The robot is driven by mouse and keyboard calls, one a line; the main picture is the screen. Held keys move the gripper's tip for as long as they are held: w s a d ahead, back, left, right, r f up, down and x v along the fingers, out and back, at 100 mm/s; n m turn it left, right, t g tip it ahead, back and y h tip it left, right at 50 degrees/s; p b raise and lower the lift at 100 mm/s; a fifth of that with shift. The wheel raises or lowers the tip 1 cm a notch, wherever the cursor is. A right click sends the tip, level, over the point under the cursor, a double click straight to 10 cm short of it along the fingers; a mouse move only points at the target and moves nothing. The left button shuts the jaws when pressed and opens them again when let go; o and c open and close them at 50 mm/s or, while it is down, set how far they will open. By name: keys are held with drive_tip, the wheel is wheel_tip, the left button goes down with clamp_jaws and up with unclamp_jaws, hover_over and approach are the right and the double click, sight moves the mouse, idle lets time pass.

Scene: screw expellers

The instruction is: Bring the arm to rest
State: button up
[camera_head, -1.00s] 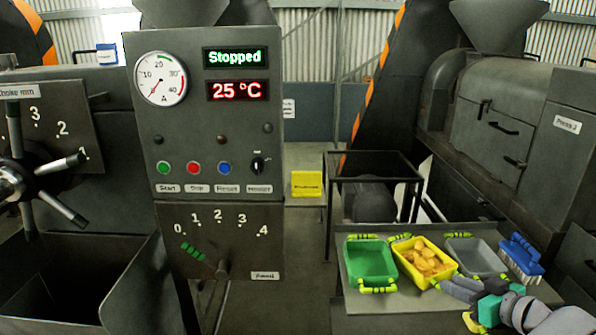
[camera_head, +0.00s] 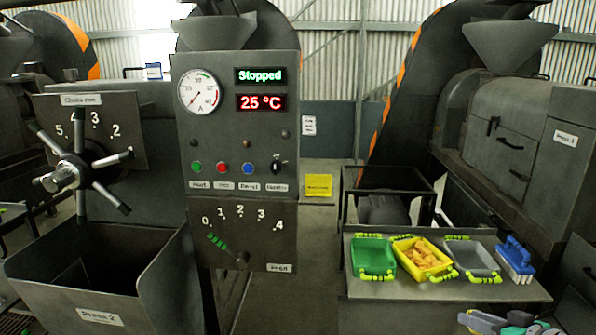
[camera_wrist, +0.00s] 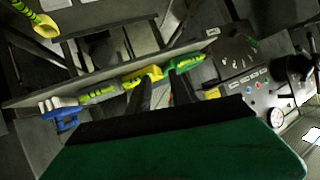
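Part of my arm and gripper (camera_head: 512,325) shows at the bottom right edge of the head view, low in front of the side table; most of it is cut off. In the wrist view, the two dark fingers of my gripper (camera_wrist: 160,92) stand apart with nothing seen between them. A broad dark green surface fills the bottom of that view. Beyond the fingers lie the table's bins and the control panel (camera_wrist: 255,80).
The side table (camera_head: 430,290) bears a green bin (camera_head: 373,254), a yellow bin (camera_head: 404,246) with tan pieces, a grey bin (camera_head: 470,256) and a blue brush (camera_head: 516,254). The panel (camera_head: 240,130) reads Stopped, 25 °C. A spoked wheel (camera_head: 75,172) and hopper (camera_head: 150,270) stand left.

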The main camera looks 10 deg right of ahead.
drive_tip(key=s+a+f+m+g, duration=0.2)
drive_tip(key=s+f+m+g, duration=0.35)
drive_tip(key=s+f, duration=0.3)
drive_tip(key=s+a+f+m+g, duration=0.35)
drive_tip(key=s+f+m, duration=0.25)
drive_tip(key=s+f, duration=0.25)
drive_tip(key=w+a+r+n, duration=0.4)
drive_tip(key=a, duration=0.5)
drive_tip(key=w+a+r+n+h, duration=0.1)
drive_tip(key=w+a+r+n, duration=0.3)
drive_tip(key=a, duration=0.5)
drive_tip(key=w+a+r+n+h, duration=0.1)
drive_tip(key=w+a+r+n, duration=0.3)
drive_tip(key=a, duration=0.4)
drive_tip(key=shift+w+a+r, duration=0.3)
drive_tip(key=shift+w+a, duration=0.1)
drive_tip(key=shift+w, duration=0.05)
